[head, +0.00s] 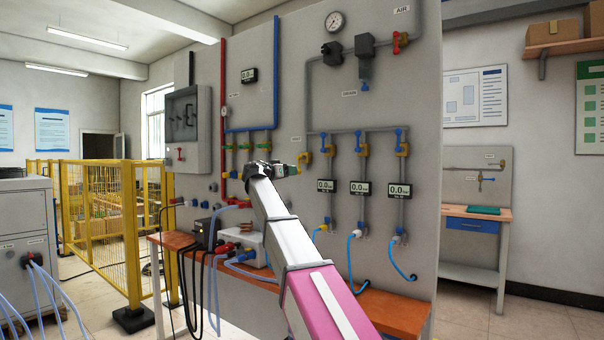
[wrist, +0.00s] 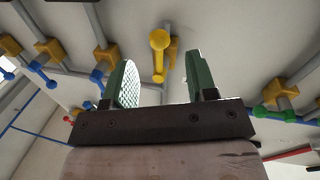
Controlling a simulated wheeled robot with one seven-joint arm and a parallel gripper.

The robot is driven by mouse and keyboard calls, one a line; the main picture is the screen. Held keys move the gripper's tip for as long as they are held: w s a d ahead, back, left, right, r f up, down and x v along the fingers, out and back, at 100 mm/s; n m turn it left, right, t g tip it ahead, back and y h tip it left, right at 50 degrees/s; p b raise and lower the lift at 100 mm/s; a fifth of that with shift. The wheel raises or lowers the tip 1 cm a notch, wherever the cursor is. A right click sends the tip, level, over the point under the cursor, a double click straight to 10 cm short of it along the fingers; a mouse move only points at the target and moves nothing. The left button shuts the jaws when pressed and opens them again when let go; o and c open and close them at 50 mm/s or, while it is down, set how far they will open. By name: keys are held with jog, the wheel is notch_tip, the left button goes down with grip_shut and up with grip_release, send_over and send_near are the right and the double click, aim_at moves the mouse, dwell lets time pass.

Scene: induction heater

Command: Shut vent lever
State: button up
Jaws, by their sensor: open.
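A yellow lever (head: 303,158) is on the grey panel, between the blue-handled valves and the green-handled valves; I take it for the vent lever, but no label on it is readable. In the wrist view the yellow lever (wrist: 160,42) shows ahead of the gap between my fingers, its rounded end towards the camera, on a thin grey pipe. My gripper (head: 297,168) is close to the panel beside the lever. In the wrist view my gripper (wrist: 165,82) is open, its two green fingers apart with nothing between them. Whether a finger touches the lever I cannot tell.
Blue-handled valves (head: 362,149) with brass bodies sit right of the lever, above several digital displays (head: 358,188). Green-handled valves (head: 246,147) sit to its left. An orange bench (head: 385,308) with hoses and boxes runs below. A yellow fence (head: 110,210) stands left.

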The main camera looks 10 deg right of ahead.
jog(key=x, duration=0.8)
grip_shut()
